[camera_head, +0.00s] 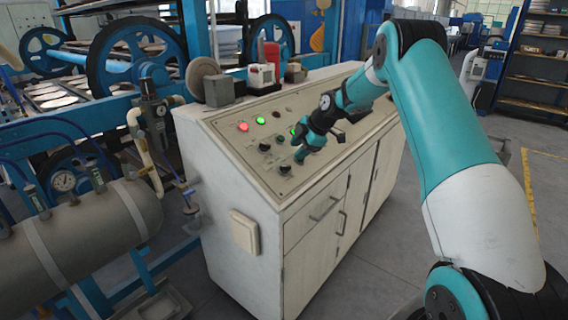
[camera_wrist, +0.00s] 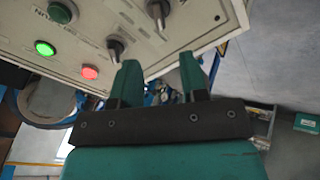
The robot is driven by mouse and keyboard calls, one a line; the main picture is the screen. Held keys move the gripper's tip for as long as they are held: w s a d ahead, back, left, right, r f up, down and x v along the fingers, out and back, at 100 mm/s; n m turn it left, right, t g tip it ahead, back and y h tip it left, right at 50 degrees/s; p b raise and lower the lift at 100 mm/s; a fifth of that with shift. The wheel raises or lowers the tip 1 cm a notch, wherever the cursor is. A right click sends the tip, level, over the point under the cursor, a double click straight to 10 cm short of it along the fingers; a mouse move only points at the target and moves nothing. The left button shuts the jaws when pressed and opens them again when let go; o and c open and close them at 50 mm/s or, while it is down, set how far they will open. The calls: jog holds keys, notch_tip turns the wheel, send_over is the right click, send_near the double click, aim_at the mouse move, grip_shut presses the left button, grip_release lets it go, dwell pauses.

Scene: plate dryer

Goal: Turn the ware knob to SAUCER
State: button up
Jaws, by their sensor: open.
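A sloped control panel (camera_head: 250,154) on a cream cabinet carries several dark knobs, including a front knob (camera_head: 284,169) and a left knob (camera_head: 264,147). In the wrist view two lever-like knobs show, one near the left finger (camera_wrist: 115,46) and one at the top edge (camera_wrist: 158,12). The labels are too small to read, so I cannot tell which is the ware knob. My gripper (camera_head: 300,156) is low over the panel, near the front knob. In the wrist view my gripper (camera_wrist: 158,65) is open, with nothing seen between its fingers.
A red light (camera_head: 243,127) and a green light (camera_head: 260,120) glow at the panel's left. The cabinet top holds a grey block (camera_head: 218,90) and a small red-and-white box (camera_head: 261,76).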

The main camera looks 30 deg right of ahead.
aim_at(283, 165)
jog(key=p+x, duration=0.2)
jog(key=x, duration=0.8)
jog(key=shift+c, duration=0.4)
jog(key=c, duration=0.5)
